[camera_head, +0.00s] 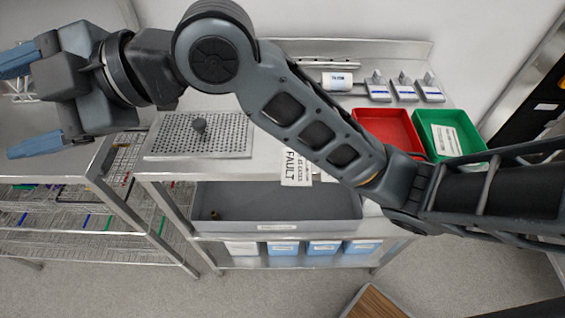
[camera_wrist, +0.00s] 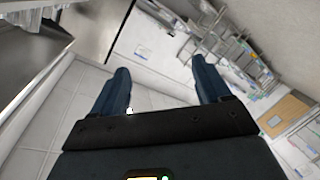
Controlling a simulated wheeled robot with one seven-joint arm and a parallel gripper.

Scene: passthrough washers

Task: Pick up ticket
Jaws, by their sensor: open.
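A white paper ticket printed "FAULT" (camera_head: 296,168) is at the front edge of the steel table, partly covered by my arm. Another white printed paper (camera_head: 445,140) lies in the green tray (camera_head: 472,136). I cannot tell which of the two is the task's ticket. My gripper (camera_head: 20,104) is at the far left of the head view, well left of both papers, with its blue fingers wide apart and nothing between them. The wrist view shows the open fingers (camera_wrist: 160,70) over floor and wall, with no ticket recognisable there.
A red tray (camera_head: 388,128) stands beside the green one. A perforated plate with a dark knob (camera_head: 200,136) lies on the table's left. Small grey devices (camera_head: 403,88) stand at the back. A grey bin (camera_head: 275,205) is below. A wire rack (camera_head: 80,215) stands left.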

